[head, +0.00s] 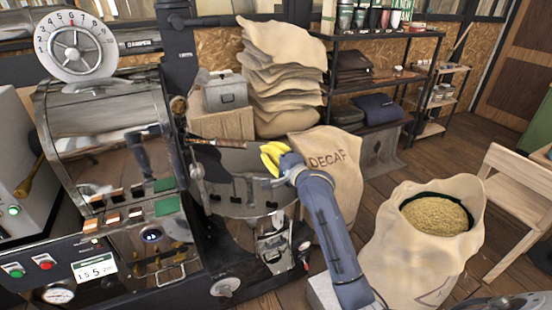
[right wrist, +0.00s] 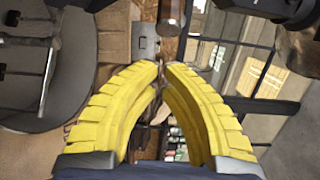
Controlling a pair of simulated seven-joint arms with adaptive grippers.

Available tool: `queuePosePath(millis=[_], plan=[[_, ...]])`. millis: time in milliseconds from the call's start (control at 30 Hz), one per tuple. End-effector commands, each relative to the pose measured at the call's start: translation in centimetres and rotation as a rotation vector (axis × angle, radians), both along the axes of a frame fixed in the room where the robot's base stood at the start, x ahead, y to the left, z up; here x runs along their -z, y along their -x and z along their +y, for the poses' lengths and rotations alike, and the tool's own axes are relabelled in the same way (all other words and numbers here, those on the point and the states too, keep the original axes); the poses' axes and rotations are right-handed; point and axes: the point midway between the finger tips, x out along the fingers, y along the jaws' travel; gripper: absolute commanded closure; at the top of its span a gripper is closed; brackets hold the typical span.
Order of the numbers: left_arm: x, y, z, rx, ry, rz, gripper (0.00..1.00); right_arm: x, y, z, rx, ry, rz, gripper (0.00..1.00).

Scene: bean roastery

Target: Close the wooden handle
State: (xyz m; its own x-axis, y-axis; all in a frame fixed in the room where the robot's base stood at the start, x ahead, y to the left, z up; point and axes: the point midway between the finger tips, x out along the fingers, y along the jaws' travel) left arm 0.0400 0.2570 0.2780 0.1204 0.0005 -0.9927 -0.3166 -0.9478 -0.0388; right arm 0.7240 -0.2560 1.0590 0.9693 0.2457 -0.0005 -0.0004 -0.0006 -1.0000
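The wooden handle (head: 229,143) is a short brown grip that sticks out to the right from the roaster's front (head: 110,110), above the round cooling tray (head: 240,205). My right gripper (head: 266,157), with yellow fingers, is to the right of the handle and a little lower in the picture, apart from it. In the right wrist view the fingertips (right wrist: 164,66) come together with nothing seen between them. A brown wooden grip (right wrist: 172,12) shows beyond them at the top edge; I cannot tell for sure that it is the same handle. My left gripper is not in view.
A DECAF sack (head: 335,165) stands behind my right arm. An open sack of beans (head: 405,245) stands to its right. Stacked sacks (head: 282,80), a grey box (head: 225,92) and a shelf (head: 375,95) are at the back. A wooden chair (head: 520,180) is at far right.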

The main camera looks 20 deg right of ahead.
Motion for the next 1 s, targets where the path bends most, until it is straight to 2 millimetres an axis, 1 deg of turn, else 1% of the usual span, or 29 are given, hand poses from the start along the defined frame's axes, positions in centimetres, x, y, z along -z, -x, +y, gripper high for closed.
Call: queuePosePath(millis=[33,100,300,500,667,1000], plan=[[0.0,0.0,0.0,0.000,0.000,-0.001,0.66,0.0,-0.8,0.2,0.000,-0.001,0.000,1.00],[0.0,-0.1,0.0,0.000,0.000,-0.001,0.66,0.0,-1.7,0.7,-0.001,-0.003,0.000,1.00],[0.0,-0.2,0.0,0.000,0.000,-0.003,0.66,0.0,-2.7,2.7,0.000,-0.003,0.000,1.00],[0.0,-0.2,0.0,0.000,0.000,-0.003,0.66,0.0,-3.3,3.6,0.001,-0.001,-0.001,1.00],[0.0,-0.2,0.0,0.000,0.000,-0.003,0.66,0.0,-3.4,3.8,0.001,-0.001,-0.001,1.00],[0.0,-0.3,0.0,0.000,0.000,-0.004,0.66,0.0,-3.4,3.7,0.006,-0.001,-0.001,1.00]])
